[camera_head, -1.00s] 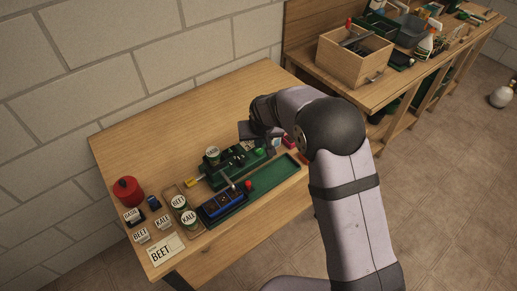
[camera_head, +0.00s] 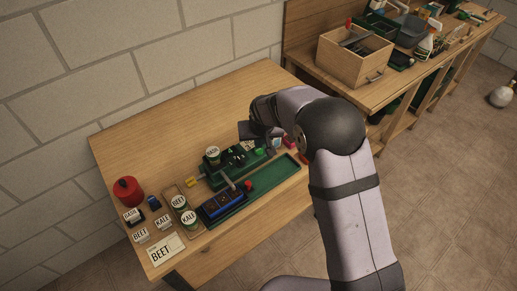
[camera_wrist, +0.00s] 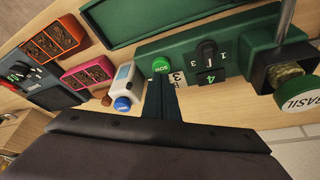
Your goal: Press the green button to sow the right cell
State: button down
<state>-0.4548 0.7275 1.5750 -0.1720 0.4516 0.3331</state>
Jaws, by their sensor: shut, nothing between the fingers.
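The round green button (camera_wrist: 161,65), marked SOW, sits on the end of the dark green seeding machine (camera_wrist: 230,40); it also shows in the head view (camera_head: 260,152). My gripper (camera_wrist: 162,84) is shut and empty, its fingertips close beside the button in the wrist view. I cannot tell whether they touch it. The machine has a dial (camera_wrist: 207,52) with numbers around it. A BASIL jar (camera_head: 212,153) is mounted on the machine. A blue cell tray (camera_head: 222,206) lies in the green track in front; its cell contents are too small to tell.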

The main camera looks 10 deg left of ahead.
aim_at(259, 151)
jog(key=shift+f+b, duration=0.55)
jog(key=shift+f, duration=0.2)
jog(key=shift+r, duration=0.1)
notch_tip(259, 151, up, 8)
jog(key=p, duration=0.5)
jog(key=shift+f, duration=0.25)
dwell(0.7)
jog(key=s+d+f+g, duration=0.1)
jog(key=s+f, duration=0.1)
jog(key=s, duration=0.2)
jog(key=s+d+f+n+g+h, duration=0.1)
jog(key=s+d+f, duration=0.1)
jog(key=s, duration=0.1)
jog(key=s+d+f+n+g, duration=0.1)
jog(key=s+d+f, duration=0.1)
jog(key=s+f, duration=0.1)
jog(key=shift+s+d+g, duration=0.1)
jog(key=shift+s+g, duration=0.2)
jog(key=shift+s, duration=0.5)
jog(key=s+d+r+m+g, duration=0.1)
jog(key=s+d+r+g, duration=0.15)
jog(key=s+d, duration=0.6)
jog(key=s+d+r+m+g, duration=0.1)
jog(key=s+d+r, duration=0.3)
jog(key=s, duration=0.8)
jog(key=w+d+r+m+t, duration=0.2)
jog(key=d+r+m, duration=0.1)
jog(key=d, duration=0.2)
jog(key=shift+d+r+t, duration=0.2)
jog(key=shift+d+t, duration=0.15)
